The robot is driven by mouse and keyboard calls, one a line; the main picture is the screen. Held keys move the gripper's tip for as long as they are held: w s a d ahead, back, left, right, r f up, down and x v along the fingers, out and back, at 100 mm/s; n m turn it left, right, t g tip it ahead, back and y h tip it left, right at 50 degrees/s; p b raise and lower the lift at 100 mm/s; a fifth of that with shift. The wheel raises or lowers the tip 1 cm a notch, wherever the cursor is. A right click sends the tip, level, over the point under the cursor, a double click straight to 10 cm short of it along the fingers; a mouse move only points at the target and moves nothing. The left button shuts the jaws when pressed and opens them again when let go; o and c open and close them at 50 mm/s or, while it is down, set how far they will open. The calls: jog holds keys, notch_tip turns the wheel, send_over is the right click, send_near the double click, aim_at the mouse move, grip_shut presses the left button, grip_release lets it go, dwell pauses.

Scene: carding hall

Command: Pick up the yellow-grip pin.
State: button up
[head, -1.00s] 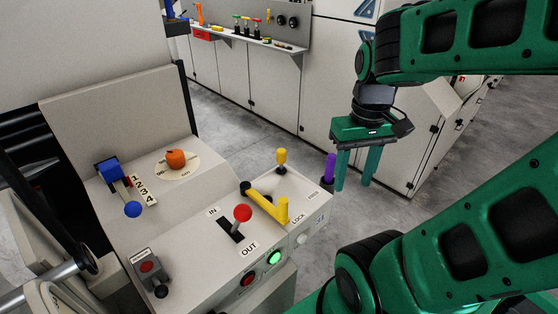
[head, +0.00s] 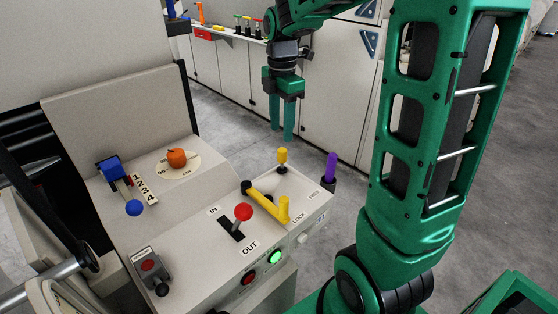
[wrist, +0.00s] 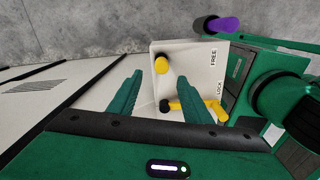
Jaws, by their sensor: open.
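The yellow-grip pin (head: 282,155) stands upright at the back corner of the pale console (head: 200,205), near the yellow lock lever (head: 266,202). In the wrist view its round yellow top (wrist: 161,65) shows just beyond the gap between my fingertips. My gripper (head: 281,131) is open and empty, with its fingers pointing down. In the head view it hangs above and behind the pin, apart from it. The pin's shaft is mostly hidden in the wrist view.
A purple-grip pin (head: 331,168) stands in a dark holder at the console's right edge. A red-knobbed lever (head: 243,212) and a blue lever (head: 134,208) rise from the console. A shelf (head: 250,38) with several small coloured-top items hangs on the cabinets behind.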

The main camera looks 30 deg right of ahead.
aim_at(282, 150)
notch_tip(282, 150, down, 10)
jog(key=shift+s+r, duration=0.15)
jog(key=shift+r, duration=0.05)
dwell(0.3)
grip_shut()
